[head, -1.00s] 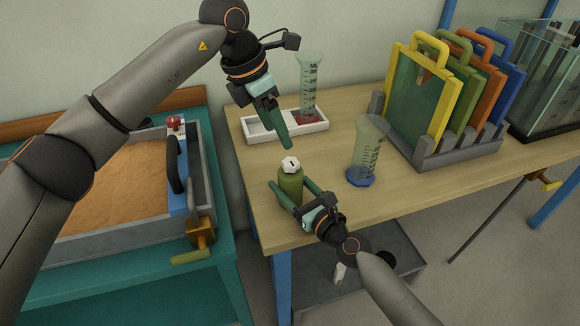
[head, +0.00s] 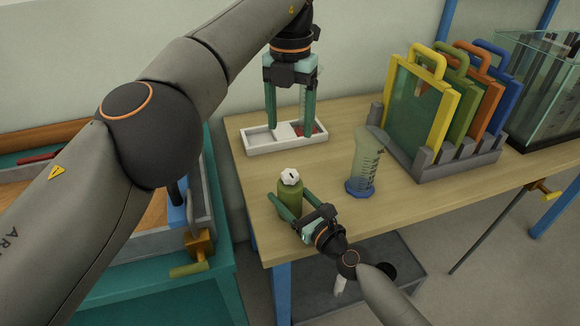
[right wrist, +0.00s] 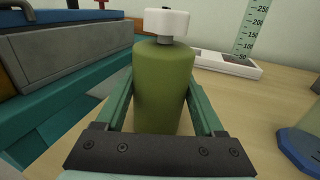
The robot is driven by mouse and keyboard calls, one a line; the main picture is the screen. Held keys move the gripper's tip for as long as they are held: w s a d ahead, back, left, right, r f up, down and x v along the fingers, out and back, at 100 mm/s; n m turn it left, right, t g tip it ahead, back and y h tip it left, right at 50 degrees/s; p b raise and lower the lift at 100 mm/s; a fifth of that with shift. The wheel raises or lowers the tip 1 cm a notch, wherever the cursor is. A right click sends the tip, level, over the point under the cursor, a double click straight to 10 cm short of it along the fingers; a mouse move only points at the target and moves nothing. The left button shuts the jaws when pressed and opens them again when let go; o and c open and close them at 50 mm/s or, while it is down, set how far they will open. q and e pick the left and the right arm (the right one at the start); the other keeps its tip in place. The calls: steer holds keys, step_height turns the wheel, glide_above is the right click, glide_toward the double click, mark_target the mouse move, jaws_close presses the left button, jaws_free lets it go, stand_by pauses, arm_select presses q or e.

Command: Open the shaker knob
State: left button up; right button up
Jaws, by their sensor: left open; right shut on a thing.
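The shaker is a green bottle (head: 289,198) standing upright near the front left corner of the wooden table. Its white knob (head: 290,177) sits on top. My right gripper (head: 289,213) is shut on the shaker's body, one finger on each side. In the right wrist view the green body (right wrist: 163,85) fills the space between the fingers, with the white knob (right wrist: 166,24) above it. My left gripper (head: 291,135) is open and empty, pointing down behind the shaker, above or in front of the white tray. Nothing is between its fingers and the knob is clear of it.
The white divided tray (head: 262,144) holds something red, with a graduated cylinder partly hidden behind my left gripper. Another cylinder with a blue base (head: 361,187) stands to the right. A grey rack (head: 455,154) holds coloured framed panels. A sand box lies left.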

mark_target(290, 173)
arm_select(q)
step_height(290, 173, down, 12)
steer(key=shift+r, duration=0.1)
stand_by(0.6)
jaws_close()
stand_by(0.5)
